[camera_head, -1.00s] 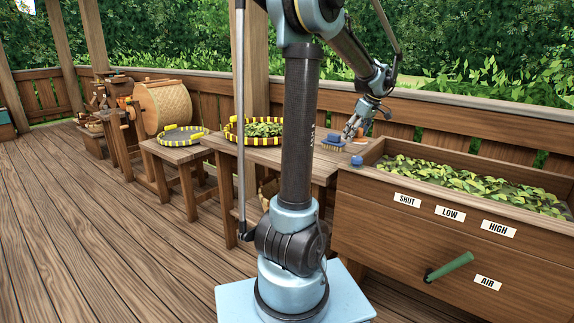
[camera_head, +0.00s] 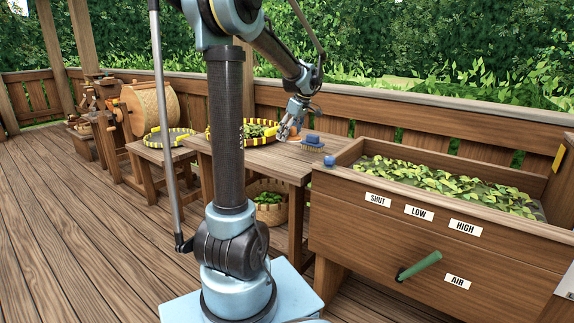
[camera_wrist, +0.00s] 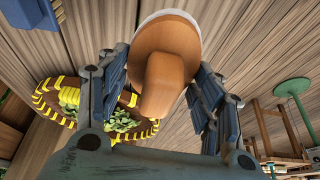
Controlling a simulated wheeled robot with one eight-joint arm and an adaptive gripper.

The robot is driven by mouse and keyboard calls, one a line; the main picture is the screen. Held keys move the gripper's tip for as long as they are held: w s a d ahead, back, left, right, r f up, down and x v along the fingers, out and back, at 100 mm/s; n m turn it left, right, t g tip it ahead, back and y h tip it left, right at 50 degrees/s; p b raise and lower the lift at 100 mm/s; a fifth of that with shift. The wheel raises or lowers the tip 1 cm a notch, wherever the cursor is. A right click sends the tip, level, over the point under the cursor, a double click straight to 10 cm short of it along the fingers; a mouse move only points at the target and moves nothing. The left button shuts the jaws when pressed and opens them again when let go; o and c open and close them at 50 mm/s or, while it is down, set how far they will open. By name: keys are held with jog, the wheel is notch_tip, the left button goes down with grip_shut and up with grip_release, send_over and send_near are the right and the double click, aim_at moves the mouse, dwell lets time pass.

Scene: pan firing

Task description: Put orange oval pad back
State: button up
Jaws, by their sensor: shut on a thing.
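The orange oval pad (camera_wrist: 165,52) is in my gripper (camera_wrist: 162,72), with a rounded orange-brown grip between the fingers and a pale rim at its far side. In the head view my gripper (camera_head: 288,132) is over the wooden table, between the striped basket and the blue brush. Only a little orange shows beside the fingers there. I cannot tell whether the pad touches the tabletop.
The blue brush (camera_head: 312,144) lies right of my gripper. The table's front (camera_head: 265,165) is bare.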

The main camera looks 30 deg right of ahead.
aim_at(286, 161)
jog(key=shift+f, duration=0.1)
jog(key=shift+f, duration=4.75)
jog(key=o, duration=1.7)
jog(key=shift+f, duration=0.1)
jog(key=shift+f, duration=0.1)
